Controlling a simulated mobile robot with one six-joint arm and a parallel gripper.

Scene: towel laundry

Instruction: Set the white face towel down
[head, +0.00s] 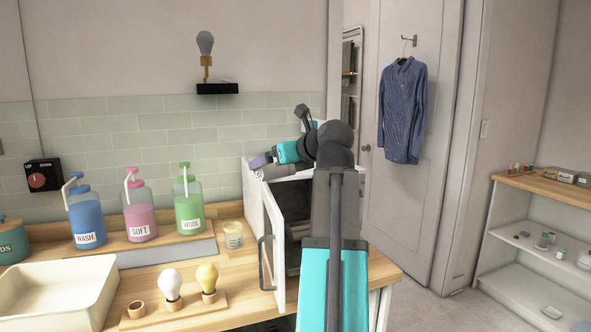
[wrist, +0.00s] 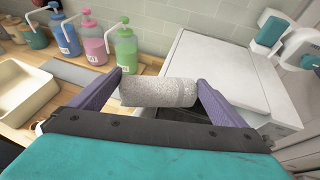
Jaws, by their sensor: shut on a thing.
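My gripper (wrist: 160,84) has purple fingers and is shut on a rolled, speckled whitish towel (wrist: 158,93), one finger at each end. In the wrist view the roll lies level across the fingers, in front of the left edge of a white box-shaped appliance (wrist: 215,62). In the head view the gripper (head: 262,162) and the greyish towel roll (head: 276,172) show at the top of the appliance (head: 252,190), partly hidden by my arm. I cannot tell whether the roll touches the top.
The appliance's front door (head: 293,230) stands open, with a dark handle (head: 265,262). Pump bottles, blue (head: 85,215), pink (head: 138,210) and green (head: 188,205), stand on the wooden counter to the left. A cream basin (head: 50,290) and bulbs on a wooden stand (head: 180,305) are nearer.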

